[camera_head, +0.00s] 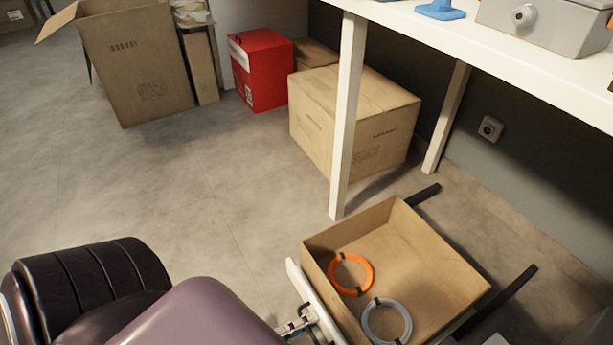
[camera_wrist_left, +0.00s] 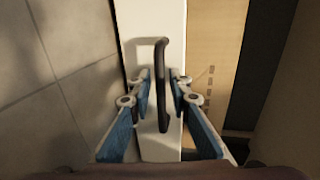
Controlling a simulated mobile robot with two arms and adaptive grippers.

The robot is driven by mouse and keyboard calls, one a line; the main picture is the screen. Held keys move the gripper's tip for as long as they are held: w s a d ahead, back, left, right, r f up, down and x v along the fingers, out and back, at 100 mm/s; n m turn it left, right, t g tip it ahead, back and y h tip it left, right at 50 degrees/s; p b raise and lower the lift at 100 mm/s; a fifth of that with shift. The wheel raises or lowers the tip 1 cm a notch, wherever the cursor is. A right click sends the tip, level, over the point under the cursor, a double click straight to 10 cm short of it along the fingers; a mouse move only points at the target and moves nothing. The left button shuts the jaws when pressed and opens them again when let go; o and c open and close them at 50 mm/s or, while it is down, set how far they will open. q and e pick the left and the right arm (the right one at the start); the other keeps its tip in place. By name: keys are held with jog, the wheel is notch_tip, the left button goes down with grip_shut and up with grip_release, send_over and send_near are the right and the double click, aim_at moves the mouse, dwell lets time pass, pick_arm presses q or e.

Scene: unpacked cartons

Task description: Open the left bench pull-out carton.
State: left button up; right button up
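The pull-out carton (camera_head: 440,255) is an open-topped cardboard box with a white front panel (camera_head: 312,300), standing well out from under the bench on two black rails. An orange coil (camera_head: 351,274) and a grey coil (camera_head: 387,321) lie inside it. My left gripper (camera_head: 305,325) is at the white front, partly hidden by my arm in the head view. In the left wrist view, its blue-padded fingers (camera_wrist_left: 162,85) stand on either side of the black bar handle (camera_wrist_left: 163,100), with narrow gaps showing beside the bar. My right gripper is not in view.
White bench legs (camera_head: 346,120) stand behind the carton. A closed carton (camera_head: 355,120) and a red box (camera_head: 262,70) sit on the floor beyond, with a large open carton (camera_head: 135,65) at the upper left. The floor left of the pull-out is clear.

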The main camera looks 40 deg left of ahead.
pick_arm(q)
jog(key=shift+o, duration=0.4)
jog(key=v, duration=1.2)
